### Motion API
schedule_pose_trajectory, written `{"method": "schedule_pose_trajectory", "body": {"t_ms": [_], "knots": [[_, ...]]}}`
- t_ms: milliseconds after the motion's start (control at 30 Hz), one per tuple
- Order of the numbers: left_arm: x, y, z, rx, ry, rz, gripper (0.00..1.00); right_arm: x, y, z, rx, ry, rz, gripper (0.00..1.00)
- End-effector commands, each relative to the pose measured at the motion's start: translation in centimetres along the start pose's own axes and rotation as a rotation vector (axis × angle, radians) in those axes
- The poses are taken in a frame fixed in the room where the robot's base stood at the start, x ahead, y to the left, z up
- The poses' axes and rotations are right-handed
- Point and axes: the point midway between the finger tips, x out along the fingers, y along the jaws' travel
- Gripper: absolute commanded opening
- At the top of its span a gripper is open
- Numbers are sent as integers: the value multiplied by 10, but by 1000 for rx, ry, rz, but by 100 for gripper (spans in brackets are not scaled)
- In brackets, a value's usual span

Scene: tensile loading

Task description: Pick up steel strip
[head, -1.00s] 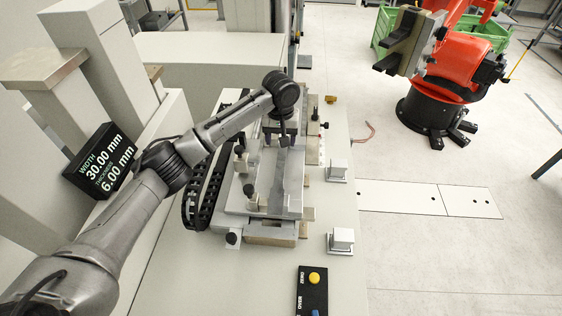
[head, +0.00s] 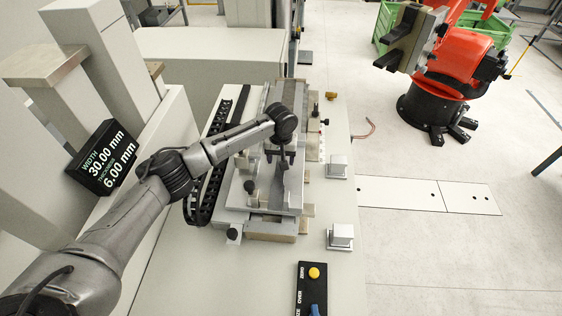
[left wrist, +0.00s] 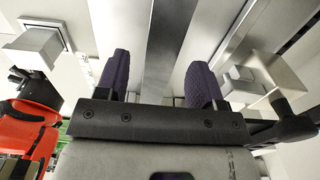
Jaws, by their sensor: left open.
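The steel strip (head: 293,188) is a long grey bar lying lengthwise on the measuring fixture (head: 230,217). It also shows in the left wrist view (left wrist: 172,45), running away between the fingers. My left gripper (head: 280,158) points down over the middle of the fixture. In the left wrist view its two dark padded fingers (left wrist: 162,80) are open, one on each side of the strip, with a gap to both sides. The height of the fingertips above the strip is hard to tell. My right gripper is in neither view.
Small clamps (head: 249,187) stand left of the strip. Two white blocks (head: 340,237) sit right of the fixture, and a button box (head: 312,290) lies in front. A display (head: 103,160) reads 30.00 mm width and 6.00 mm thickness. An orange robot (head: 455,70) stands back right.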

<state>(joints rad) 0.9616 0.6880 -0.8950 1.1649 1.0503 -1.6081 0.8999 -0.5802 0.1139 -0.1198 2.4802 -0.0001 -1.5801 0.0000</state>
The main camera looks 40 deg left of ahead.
Motion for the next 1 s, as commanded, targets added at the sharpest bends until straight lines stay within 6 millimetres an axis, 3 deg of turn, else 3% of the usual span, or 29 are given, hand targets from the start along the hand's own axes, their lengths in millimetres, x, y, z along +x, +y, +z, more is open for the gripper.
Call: {"method": "schedule_pose_trajectory", "body": {"t_ms": [300,900,1000], "knots": [[3,0,0,0,1,1,60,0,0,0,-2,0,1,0],[2,0,0,0,1,0,2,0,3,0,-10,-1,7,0],[2,0,0,0,1,0,0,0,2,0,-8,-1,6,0]]}}
